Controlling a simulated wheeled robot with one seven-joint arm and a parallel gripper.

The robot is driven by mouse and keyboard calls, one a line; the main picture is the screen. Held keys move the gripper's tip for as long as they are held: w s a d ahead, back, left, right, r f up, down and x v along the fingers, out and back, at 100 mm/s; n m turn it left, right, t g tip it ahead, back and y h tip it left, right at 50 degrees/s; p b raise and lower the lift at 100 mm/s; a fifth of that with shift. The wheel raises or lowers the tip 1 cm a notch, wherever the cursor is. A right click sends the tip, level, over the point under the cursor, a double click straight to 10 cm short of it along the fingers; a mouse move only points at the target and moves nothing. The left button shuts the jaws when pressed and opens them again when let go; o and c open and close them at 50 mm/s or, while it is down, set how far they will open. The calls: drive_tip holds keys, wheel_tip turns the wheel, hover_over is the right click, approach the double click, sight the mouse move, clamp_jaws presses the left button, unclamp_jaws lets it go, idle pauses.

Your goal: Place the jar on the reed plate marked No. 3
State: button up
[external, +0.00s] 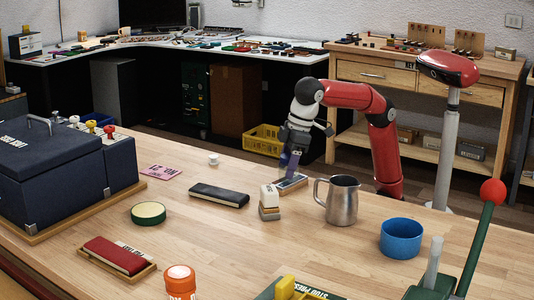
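My gripper (289,165) points down over the middle of the bench, just above or touching a small pale block with a dark, wood-edged top (293,184). A purple-blue shape shows at its fingertips; I cannot tell whether this is the fingers or something held. An orange jar with a white lid (180,282) stands at the front edge of the picture, well away from the gripper, its label partly cut off. Flat pieces that may be plates are a black bar (219,195) and a red bar in a wooden tray (118,254). No "No. 3" marking is legible.
A steel pitcher (342,201) stands close right of the gripper, with a blue bowl (401,239) beyond. A stacked block (269,203), round green tin (148,213), pink card (163,171) and small white knob (213,160) lie left. A dark blue machine (45,165) fills the left end.

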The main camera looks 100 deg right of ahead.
drive_tip(key=shift+o, duration=1.2)
drive_tip(key=p+v, duration=0.4)
drive_tip(key=v, duration=0.8)
drive_tip(key=shift+r, duration=0.25)
drive_tip(key=s+d+f+t, duration=0.1)
drive_tip(key=s+d+f, duration=0.4)
drive_tip(key=d+f, duration=0.35)
drive_tip(key=s+d+f+t, duration=0.1)
drive_tip(key=s+d+f, duration=0.55)
drive_tip(key=d, duration=0.25)
drive_tip(key=s+d+f, duration=0.4)
drive_tip(key=s+f, duration=0.2)
drive_tip(key=f, duration=0.5)
drive_tip(key=shift+s+f, duration=0.25)
